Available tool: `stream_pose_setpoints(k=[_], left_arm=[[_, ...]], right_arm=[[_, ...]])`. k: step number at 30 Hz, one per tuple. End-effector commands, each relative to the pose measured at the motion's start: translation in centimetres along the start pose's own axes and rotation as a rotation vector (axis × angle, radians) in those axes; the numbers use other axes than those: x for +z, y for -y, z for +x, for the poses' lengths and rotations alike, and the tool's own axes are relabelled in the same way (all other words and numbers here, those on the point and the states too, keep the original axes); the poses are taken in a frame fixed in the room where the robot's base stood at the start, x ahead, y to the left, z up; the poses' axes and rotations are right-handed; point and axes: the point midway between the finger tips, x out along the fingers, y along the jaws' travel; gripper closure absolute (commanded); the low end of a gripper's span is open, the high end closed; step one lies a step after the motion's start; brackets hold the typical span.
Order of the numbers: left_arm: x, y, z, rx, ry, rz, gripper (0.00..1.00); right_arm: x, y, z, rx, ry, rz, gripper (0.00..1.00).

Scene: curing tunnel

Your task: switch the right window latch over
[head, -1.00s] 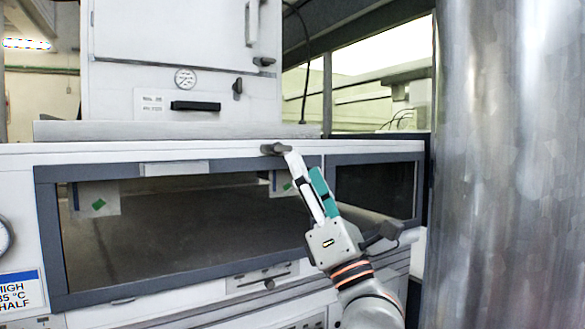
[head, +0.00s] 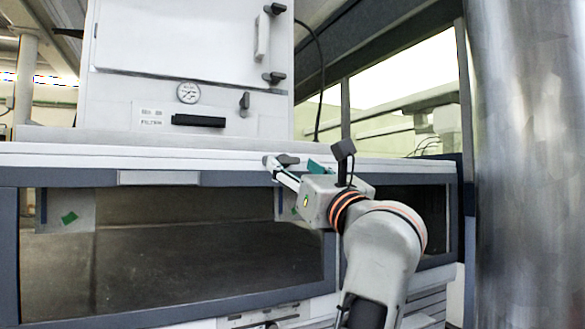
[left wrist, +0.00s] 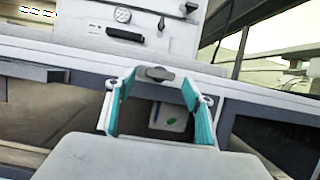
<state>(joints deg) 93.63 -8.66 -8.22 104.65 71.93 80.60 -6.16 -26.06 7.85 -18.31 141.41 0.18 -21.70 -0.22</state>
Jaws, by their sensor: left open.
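The right window latch (head: 287,160) is a small dark grey handle on the white top edge above the window frame, lying roughly level. It also shows in the left wrist view (left wrist: 158,74). My left gripper (head: 294,170) is open, with white and teal fingers. In the left wrist view its fingertips (left wrist: 158,84) stand on either side of the latch, with a gap to each side. I cannot tell whether a finger touches it. The arm hides part of the window's right end. My right gripper is not in view.
A long dark window (head: 180,240) in a blue-grey frame fills the front below. A white cabinet (head: 180,60) with a gauge (head: 188,93) and dark handles stands above and behind. A large metal cylinder (head: 525,160) stands close on the right.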

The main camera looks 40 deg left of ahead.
Motion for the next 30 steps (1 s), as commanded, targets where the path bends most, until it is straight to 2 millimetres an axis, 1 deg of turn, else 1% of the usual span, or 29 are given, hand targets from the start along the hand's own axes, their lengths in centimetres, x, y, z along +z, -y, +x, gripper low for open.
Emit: stream_pose_setpoints(k=[3, 6, 10, 16, 17, 18, 20, 21, 30], left_arm=[[-0.2, 0.1, 1.5, 0.002, 0.000, 0.003, 0.47], [-0.2, 0.1, 2.3, 0.000, 0.000, 0.002, 0.47], [-0.1, 0.0, 2.7, 0.000, 0.000, 0.002, 0.47], [0.0, 0.0, 2.8, 0.000, 0.000, 0.001, 0.47], [0.0, 0.0, 2.8, 0.000, 0.000, 0.001, 0.50], [0.0, 0.0, 2.8, 0.000, 0.000, 0.001, 0.60], [0.0, 0.0, 2.8, 0.000, 0.000, 0.001, 0.76], [0.0, 0.0, 2.8, 0.000, 0.000, 0.001, 0.86], [0.0, 0.0, 2.8, 0.006, 0.000, -0.012, 0.86]], right_arm=[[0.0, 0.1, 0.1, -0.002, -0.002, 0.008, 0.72], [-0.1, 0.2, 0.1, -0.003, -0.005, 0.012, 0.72], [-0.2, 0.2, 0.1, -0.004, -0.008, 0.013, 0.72], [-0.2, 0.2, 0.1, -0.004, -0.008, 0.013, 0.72], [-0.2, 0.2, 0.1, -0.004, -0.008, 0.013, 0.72], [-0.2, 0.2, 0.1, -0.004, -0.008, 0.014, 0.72], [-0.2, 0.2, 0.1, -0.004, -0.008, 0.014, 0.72], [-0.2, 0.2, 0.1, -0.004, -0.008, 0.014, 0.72], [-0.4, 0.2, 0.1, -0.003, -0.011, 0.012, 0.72]])
